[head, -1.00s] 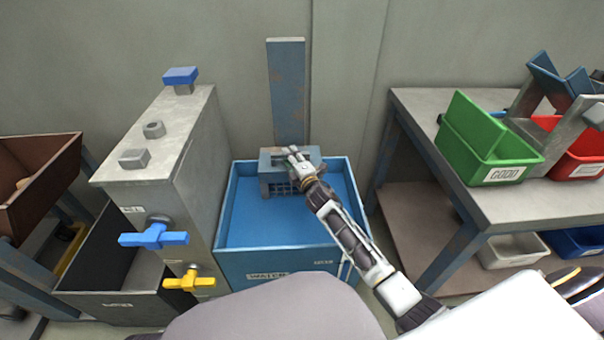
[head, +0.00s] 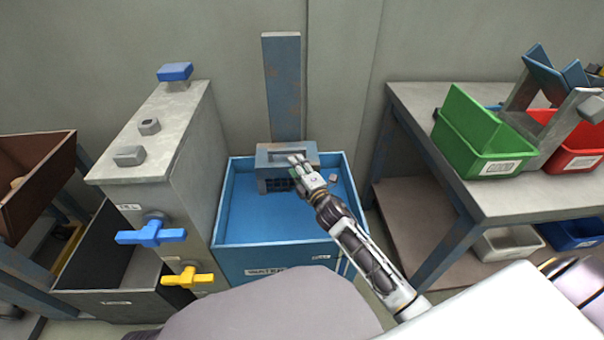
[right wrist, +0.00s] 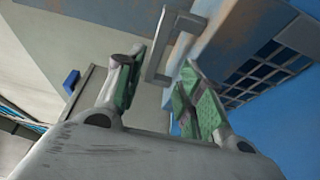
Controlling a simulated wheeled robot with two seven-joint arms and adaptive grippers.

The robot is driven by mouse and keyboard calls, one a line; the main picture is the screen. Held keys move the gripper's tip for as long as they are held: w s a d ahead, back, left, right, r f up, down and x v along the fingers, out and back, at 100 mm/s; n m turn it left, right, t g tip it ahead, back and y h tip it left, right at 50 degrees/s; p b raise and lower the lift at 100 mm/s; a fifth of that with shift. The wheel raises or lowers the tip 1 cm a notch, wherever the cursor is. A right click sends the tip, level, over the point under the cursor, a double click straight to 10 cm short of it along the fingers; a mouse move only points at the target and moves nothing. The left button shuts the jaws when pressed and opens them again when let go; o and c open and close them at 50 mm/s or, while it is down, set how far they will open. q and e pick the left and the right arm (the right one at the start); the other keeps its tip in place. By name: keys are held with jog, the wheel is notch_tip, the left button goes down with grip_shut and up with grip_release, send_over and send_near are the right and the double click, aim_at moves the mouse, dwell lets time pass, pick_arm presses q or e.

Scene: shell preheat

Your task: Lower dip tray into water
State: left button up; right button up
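The dip tray (head: 274,183) is a blue-grey box with a barred, grid-like side. It sits at the foot of an upright post, over the back of the blue water tank (head: 228,205). My right gripper (head: 298,161) is at the tray's right front in the head view. In the right wrist view its green-padded fingers (right wrist: 163,72) are apart, with the tray's grey bar handle (right wrist: 155,62) showing beyond and between the tips. The fingers do not appear to press on the handle. The tray's grid (right wrist: 270,70) shows at right. My left gripper is not in view.
A grey cabinet (head: 190,160) with a blue valve (head: 151,232) and a yellow valve (head: 187,277) stands left of the tank. A table (head: 410,100) at right holds a green bin (head: 470,140) and a red bin (head: 570,160). The tank's front is open above.

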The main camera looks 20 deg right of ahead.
jog(key=shift+s+d, duration=0.2)
jog(key=shift+s, duration=1.4)
jog(key=shift+s, duration=0.1)
